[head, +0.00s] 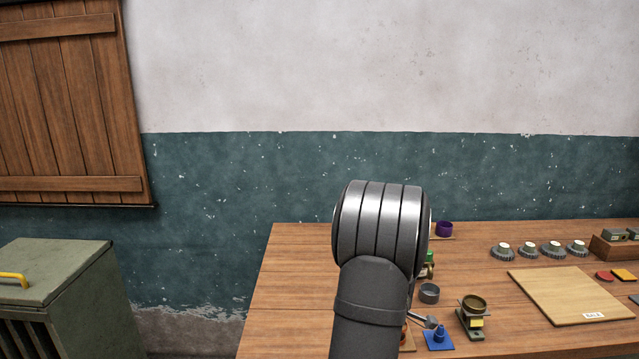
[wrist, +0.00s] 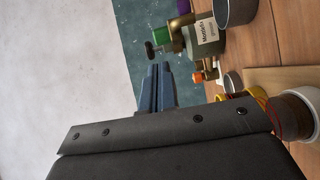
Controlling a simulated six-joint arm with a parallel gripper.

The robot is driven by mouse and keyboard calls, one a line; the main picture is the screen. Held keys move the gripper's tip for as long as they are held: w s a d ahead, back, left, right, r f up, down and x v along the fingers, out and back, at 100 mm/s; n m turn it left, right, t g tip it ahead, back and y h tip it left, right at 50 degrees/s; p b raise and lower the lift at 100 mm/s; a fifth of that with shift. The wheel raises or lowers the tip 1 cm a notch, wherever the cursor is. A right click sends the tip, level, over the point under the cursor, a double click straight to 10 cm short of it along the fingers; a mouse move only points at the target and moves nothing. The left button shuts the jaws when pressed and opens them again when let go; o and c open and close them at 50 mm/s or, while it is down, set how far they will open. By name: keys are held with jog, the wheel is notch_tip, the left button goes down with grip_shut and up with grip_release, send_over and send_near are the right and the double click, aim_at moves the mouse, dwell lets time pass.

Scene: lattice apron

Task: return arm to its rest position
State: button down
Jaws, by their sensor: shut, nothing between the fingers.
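My gripper (wrist: 160,68) shows in the wrist view as two blue-grey fingers close together, with nothing held between them. The fingertips are in front of the teal wall, left of the table items. In the head view my arm stands over the left part of the wooden table (head: 290,275). It hides the gripper there.
A green labelled object (wrist: 203,38) and a grey cup (wrist: 236,10) appear near the fingers. On the table are a grey ring (head: 429,293), a brass-topped stand (head: 472,314), a blue piece (head: 438,338) and a board (head: 565,294). A cabinet (head: 60,275) stands left.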

jog(key=x, duration=0.8)
jog(key=w+a+m+g+h, duration=0.4)
jog(key=w+a+g+h, duration=0.1)
jog(key=w+a, duration=0.2)
jog(key=shift+w+a+m, duration=0.3)
jog(key=shift+a, duration=0.35)
jog(key=shift+f, duration=0.1)
